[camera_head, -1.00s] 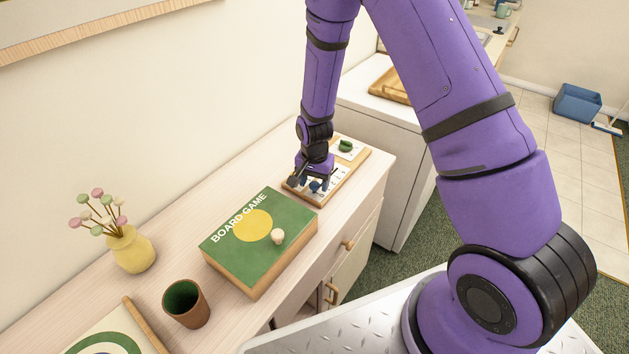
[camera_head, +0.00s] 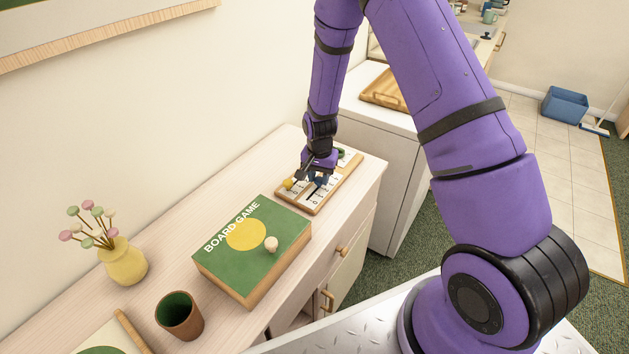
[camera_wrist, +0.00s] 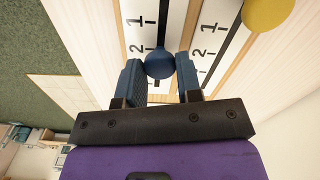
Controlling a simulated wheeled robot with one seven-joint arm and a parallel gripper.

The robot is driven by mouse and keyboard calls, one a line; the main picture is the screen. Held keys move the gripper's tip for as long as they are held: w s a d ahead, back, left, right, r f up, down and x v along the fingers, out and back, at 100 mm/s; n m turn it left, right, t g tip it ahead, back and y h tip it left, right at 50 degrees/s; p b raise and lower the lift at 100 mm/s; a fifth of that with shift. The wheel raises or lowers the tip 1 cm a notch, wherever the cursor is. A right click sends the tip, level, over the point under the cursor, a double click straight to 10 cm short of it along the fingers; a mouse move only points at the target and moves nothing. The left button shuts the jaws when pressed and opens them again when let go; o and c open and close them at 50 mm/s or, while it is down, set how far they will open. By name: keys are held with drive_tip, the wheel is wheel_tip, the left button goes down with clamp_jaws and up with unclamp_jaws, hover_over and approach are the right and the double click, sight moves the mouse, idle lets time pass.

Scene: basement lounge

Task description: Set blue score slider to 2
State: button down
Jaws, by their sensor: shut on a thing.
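The wooden score board (camera_head: 341,184) lies on the cabinet top with numbered white tracks. My gripper (camera_head: 318,178) is over its middle part. In the wrist view my gripper's fingers (camera_wrist: 161,72) are shut on the round blue score slider (camera_wrist: 160,63), one finger on each side. The blue slider appears beside the lower edge of the 2 mark on its track; its exact setting is hard to read because the knob stands above the board. The blue slider also shows in the head view (camera_head: 321,181). The yellow slider (camera_wrist: 267,12) is on the neighbouring track, nearer the 1.
A green board game box (camera_head: 276,218) with a pale knob-like piece on top lies in front of the score board. A yellow vase (camera_head: 123,263) and a brown cup (camera_head: 179,316) stand further left. A green slider (camera_head: 341,153) is partly hidden behind my gripper.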

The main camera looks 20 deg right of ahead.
sight(319, 179)
drive_tip(key=c, duration=0.8)
unclamp_jaws()
wheel_tip(319, 179, up, 11)
drive_tip(key=shift+f, duration=0.1)
